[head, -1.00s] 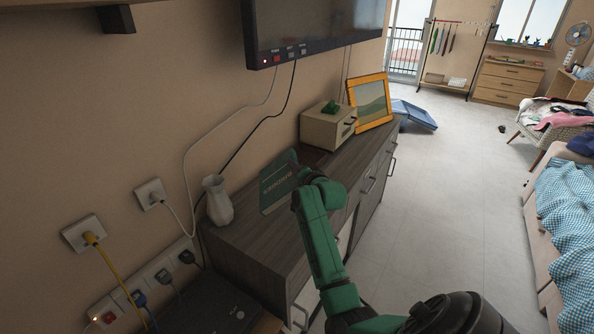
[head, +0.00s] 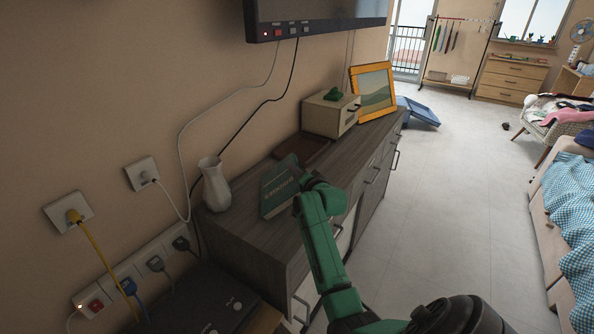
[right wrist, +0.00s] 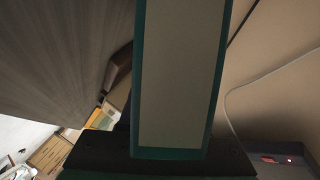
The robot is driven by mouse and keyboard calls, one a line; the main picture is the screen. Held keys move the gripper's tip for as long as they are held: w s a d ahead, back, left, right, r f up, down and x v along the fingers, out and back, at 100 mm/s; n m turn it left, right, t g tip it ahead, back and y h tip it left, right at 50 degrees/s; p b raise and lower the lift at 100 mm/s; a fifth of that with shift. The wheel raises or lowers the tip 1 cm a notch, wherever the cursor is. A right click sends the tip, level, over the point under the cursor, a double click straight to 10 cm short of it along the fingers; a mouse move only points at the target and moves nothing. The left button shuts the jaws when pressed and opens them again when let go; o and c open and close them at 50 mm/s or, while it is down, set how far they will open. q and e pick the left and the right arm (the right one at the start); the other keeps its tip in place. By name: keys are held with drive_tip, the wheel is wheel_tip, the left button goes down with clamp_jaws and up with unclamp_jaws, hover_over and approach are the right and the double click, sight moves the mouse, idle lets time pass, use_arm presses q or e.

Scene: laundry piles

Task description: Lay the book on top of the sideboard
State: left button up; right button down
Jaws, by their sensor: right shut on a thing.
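The green book (head: 276,190) is over the top of the sideboard (head: 245,233), standing tilted with its cover facing the head view. My right gripper (head: 303,180) is shut on the book's right side. In the right wrist view the book (right wrist: 180,75) shows edge-on, pale pages between green covers. The sideboard top (right wrist: 55,55) fills the left there. I cannot tell whether the book's lower edge touches the wood. The gripper's fingertips are mostly hidden by my wrist in the head view. My left gripper is not in view.
A white vase (head: 214,186) stands left of the book. A flat brown item (head: 302,148), a small box (head: 330,113) and a yellow picture frame (head: 373,92) are behind it. A dark device (head: 205,300) lies in front. The television (head: 315,15) hangs above.

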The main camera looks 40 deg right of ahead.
drive_tip(key=shift+f, duration=0.1)
drive_tip(key=c, duration=0.5)
unclamp_jaws()
drive_tip(key=shift+s+f, duration=0.1)
drive_tip(key=v, duration=1.4)
drive_tip(key=shift+s+a, duration=0.1)
drive_tip(key=shift+s, duration=0.1)
